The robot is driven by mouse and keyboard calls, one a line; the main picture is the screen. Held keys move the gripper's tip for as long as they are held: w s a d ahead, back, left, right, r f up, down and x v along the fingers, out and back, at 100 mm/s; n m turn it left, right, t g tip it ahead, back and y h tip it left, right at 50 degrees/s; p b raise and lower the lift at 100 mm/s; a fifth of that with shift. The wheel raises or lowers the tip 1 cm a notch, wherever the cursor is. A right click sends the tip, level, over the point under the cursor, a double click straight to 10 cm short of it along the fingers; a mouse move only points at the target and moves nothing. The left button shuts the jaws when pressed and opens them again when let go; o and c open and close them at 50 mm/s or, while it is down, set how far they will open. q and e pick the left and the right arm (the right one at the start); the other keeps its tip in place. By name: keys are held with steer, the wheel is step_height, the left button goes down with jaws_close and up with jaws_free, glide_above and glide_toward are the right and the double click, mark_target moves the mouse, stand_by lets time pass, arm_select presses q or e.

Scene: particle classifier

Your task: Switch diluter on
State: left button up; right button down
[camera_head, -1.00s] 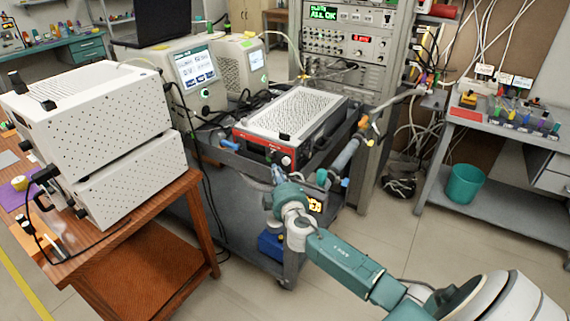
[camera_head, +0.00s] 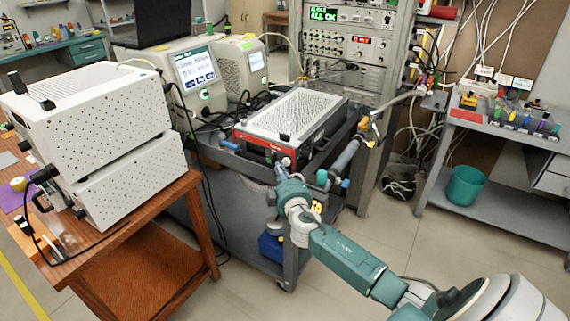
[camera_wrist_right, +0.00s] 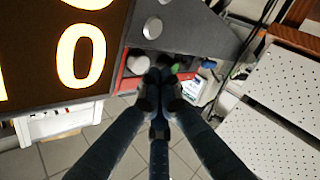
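The diluter seems to be the low box with a perforated light top (camera_head: 292,112) and a red and dark front panel (camera_head: 246,140), on the grey cart. A pale round knob (camera_head: 286,161) shows on its front. My right gripper (camera_head: 280,171) is right in front of that panel. In the right wrist view its dark fingers (camera_wrist_right: 160,88) are drawn together at the tips, with nothing seen between them. The red front edge (camera_wrist_right: 129,84) and a small green spot (camera_wrist_right: 176,68) lie by the fingertips. I cannot tell whether they touch. My left gripper is out of view.
White perforated boxes (camera_head: 95,110) stand on a wooden table at left. An instrument rack (camera_head: 350,75) is behind.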

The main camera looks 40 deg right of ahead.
steer(key=shift+d, duration=0.1)
stand_by(0.7)
steer(key=shift+w+d, duration=0.2)
steer(key=shift+d, duration=0.1)
steer(key=shift+w+d+b, duration=0.3)
steer(key=shift+d+b, duration=0.25)
steer(key=shift+d, duration=0.3)
stand_by(1.2)
steer(key=shift+a, duration=0.15)
steer(key=shift+s+a, duration=0.25)
steer(key=shift+a, duration=0.3)
steer(key=shift+s+a, duration=0.25)
steer(key=shift+a, duration=0.25)
steer(key=a, duration=0.1)
steer(key=s+a, duration=0.1)
steer(key=a, duration=0.1)
steer(key=s+a, duration=0.1)
steer(key=shift+a+p, duration=0.35)
stand_by(0.3)
